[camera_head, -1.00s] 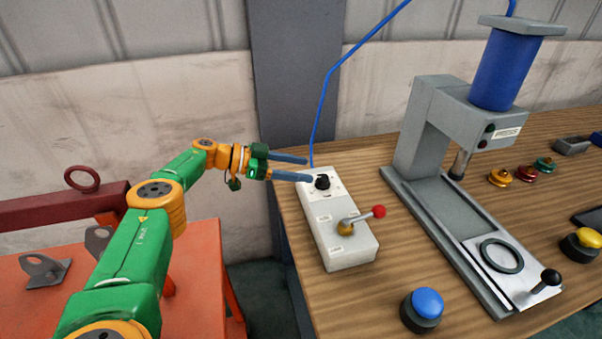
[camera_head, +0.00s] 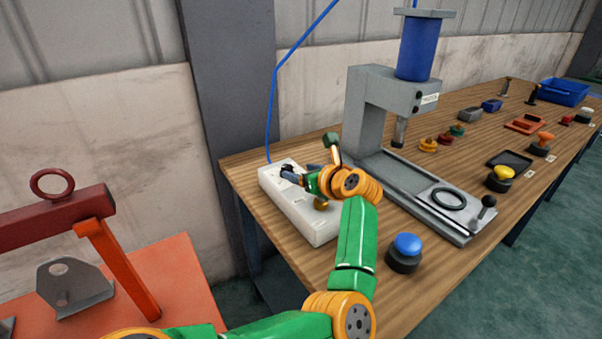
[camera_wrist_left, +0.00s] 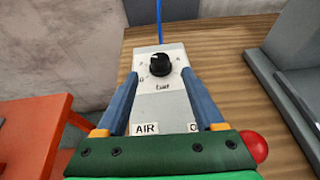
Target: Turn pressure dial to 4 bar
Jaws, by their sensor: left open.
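The pressure dial (camera_wrist_left: 159,65) is a round black knob on the white face of the air control box (camera_head: 312,217). A small light mark shows near its top, but the scale numbers are too small to read. My left gripper (camera_wrist_left: 160,78) is open. In the wrist view its two blue fingers reach toward the dial from below, one on each side, with the knob just beyond the tips; contact cannot be told. In the head view the left gripper (camera_head: 286,174) is over the box's far end and partly hides the dial. My right gripper is not in view.
The grey press (camera_head: 367,115) stands right of the box, and a blue button (camera_head: 407,244) is in front. A blue hose (camera_head: 272,100) rises behind the box. An orange table (camera_head: 190,270) is at left.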

